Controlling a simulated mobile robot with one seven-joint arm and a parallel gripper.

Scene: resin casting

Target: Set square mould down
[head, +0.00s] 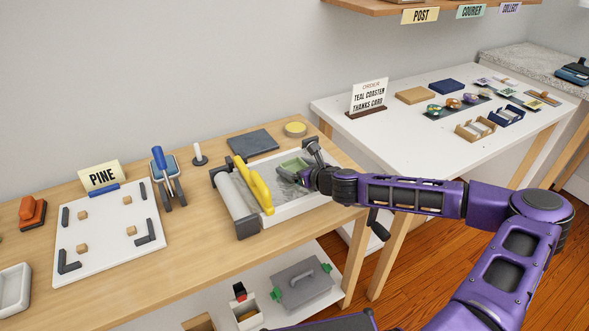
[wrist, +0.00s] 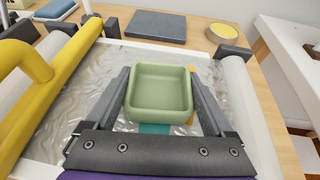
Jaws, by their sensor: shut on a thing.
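The square mould (wrist: 160,105) is pale green, shallow and open-topped, and looks empty. It sits level between the two dark fingers of my gripper (wrist: 160,73), which is shut on its left and right sides. In the head view the mould (head: 292,163) is over the back part of a white-framed tray (head: 290,212) with a crinkled silvery bed. I cannot tell whether its underside touches the bed. A teal patch (wrist: 155,128) shows just in front of it, and a bit of orange shows beside it.
A yellow handled bar (head: 260,190) and a white roll (head: 236,197) lie along the tray's left side. A dark slab (head: 252,143) and a yellow round tin (head: 295,129) are behind it. The white board (head: 110,225) and a tool stand (head: 168,185) are further left.

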